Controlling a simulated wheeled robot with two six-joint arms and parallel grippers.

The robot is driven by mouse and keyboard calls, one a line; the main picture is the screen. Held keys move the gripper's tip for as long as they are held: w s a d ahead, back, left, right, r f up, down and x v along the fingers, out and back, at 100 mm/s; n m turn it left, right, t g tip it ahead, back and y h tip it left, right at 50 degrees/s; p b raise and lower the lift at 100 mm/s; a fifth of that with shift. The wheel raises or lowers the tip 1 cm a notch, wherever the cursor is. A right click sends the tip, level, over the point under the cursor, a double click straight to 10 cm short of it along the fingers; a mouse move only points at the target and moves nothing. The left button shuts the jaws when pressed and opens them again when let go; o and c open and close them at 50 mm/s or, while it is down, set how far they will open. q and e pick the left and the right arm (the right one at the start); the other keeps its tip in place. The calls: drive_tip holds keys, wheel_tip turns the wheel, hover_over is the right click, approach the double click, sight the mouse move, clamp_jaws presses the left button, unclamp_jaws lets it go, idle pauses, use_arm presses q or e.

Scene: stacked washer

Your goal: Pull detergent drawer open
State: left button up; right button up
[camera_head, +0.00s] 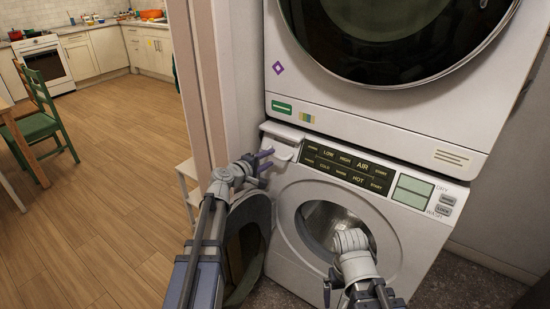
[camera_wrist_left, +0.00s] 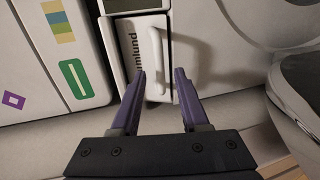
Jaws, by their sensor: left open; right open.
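The detergent drawer (camera_head: 283,152) is the white block at the upper left corner of the lower washer (camera_head: 415,245). In the left wrist view its white front (camera_wrist_left: 127,62) carries partly hidden dark lettering and a raised handle bar (camera_wrist_left: 157,62). My left gripper (camera_head: 265,160) is at the drawer; its two purple fingers (camera_wrist_left: 160,80) are apart, with the handle between their tips in that view. I cannot tell whether they touch it, nor how far out the drawer is. My right gripper (camera_head: 328,292) is low before the washer's opening, mostly hidden by its wrist, and open.
The washer's round door (camera_head: 248,240) stands open on the left, below my left gripper. A dryer (camera_head: 370,110) is stacked above. A wall edge (camera_head: 205,80) rises left of the machines. A green chair (camera_head: 42,120) stands on the open wooden floor further left.

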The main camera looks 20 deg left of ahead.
sight(274, 156)
use_arm(q)
drive_tip(key=x, duration=0.4)
drive_tip(key=shift+w+b, duration=0.15)
drive_tip(key=shift+b, duration=0.2)
drive_tip(key=shift+d, duration=0.1)
drive_tip(key=shift+c, duration=0.2)
clamp_jaws()
idle(0.7)
